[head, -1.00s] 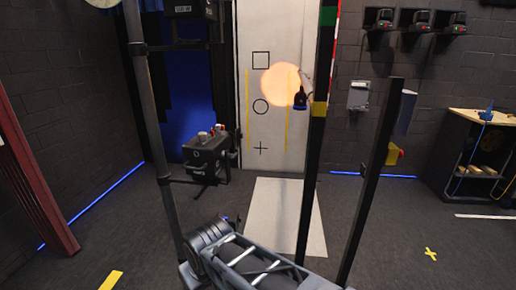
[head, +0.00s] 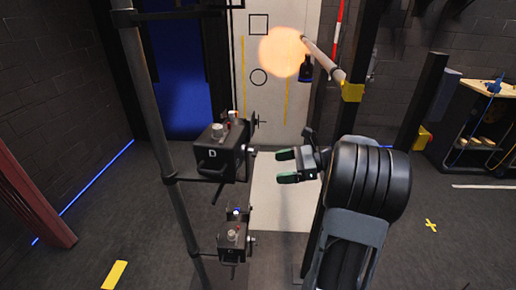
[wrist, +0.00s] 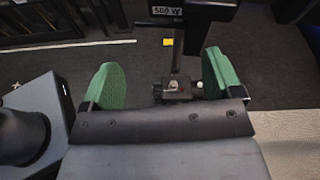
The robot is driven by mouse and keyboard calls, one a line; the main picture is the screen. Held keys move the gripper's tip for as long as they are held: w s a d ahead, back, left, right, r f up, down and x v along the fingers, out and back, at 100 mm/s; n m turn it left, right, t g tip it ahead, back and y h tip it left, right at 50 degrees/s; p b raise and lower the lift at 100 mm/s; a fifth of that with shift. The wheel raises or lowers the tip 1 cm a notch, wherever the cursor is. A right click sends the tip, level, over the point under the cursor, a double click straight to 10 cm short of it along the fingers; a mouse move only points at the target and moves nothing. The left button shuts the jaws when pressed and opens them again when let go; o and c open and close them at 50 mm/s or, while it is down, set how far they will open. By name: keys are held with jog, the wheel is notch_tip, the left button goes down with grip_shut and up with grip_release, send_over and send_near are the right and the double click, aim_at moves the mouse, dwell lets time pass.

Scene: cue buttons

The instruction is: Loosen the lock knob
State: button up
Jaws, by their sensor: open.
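The lock knob cannot be told for certain among several small knobs on the dark boxes clamped to a black pole (head: 153,100). In the head view the upper box marked D (head: 212,160) has a pale knob (head: 251,153) on its right side, and the lower box (head: 231,240) has a similar knob (head: 252,240). My gripper (head: 286,167) is open and empty, a little right of the upper box and apart from it. In the wrist view the green fingers of my gripper (wrist: 163,84) stand wide, with a small clamp (wrist: 178,89) and a pale knob (wrist: 199,85) between them in the picture.
A box marked 500 W (wrist: 180,11) is above the clamp in the wrist view. A pale slanted pole (head: 325,61) with a yellow joint (head: 352,91) is behind my arm. A cart (head: 487,130) stands at the far right. Floor on the left is mostly clear.

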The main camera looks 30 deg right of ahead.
aim_at(258, 151)
jog(key=d+r+m+t+y, duration=0.1)
jog(key=d+m+t, duration=0.2)
jog(key=d, duration=0.3)
jog(key=shift+t, duration=0.3)
jog(key=p+x, duration=0.1)
jog(key=x, duration=0.5)
jog(key=p+x, duration=0.2)
jog(key=x, duration=0.5)
jog(key=shift+w+d+r, duration=0.1)
jog(key=shift+w+r, duration=0.1)
jog(key=shift+w, duration=0.05)
jog(key=shift+c, duration=0.5)
jog(key=c, duration=0.8)
